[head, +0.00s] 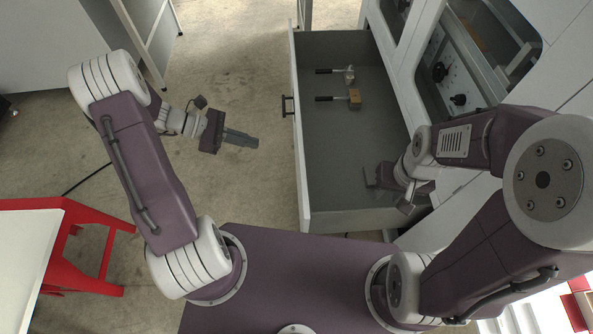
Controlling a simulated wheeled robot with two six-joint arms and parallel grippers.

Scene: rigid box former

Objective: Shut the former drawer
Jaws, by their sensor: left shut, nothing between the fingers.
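The former drawer (335,150) is pulled well out of the white machine (400,75) toward the left. Its white front panel (302,160) faces left and carries a dark handle (287,106). My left gripper (255,141) is shut and empty, to the left of the front panel and a little below the handle in the picture, apart from both. My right gripper (371,178) shows over the near right part of the drawer. Its fingers are small and partly hidden, so I cannot tell whether they are open or touch the drawer.
Two hammer-like tools lie in the drawer, one with a metal head (349,75) and one with a wooden head (354,99). A red-framed table (75,245) with a white top stands at the lower left. The floor (235,80) left of the drawer is clear.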

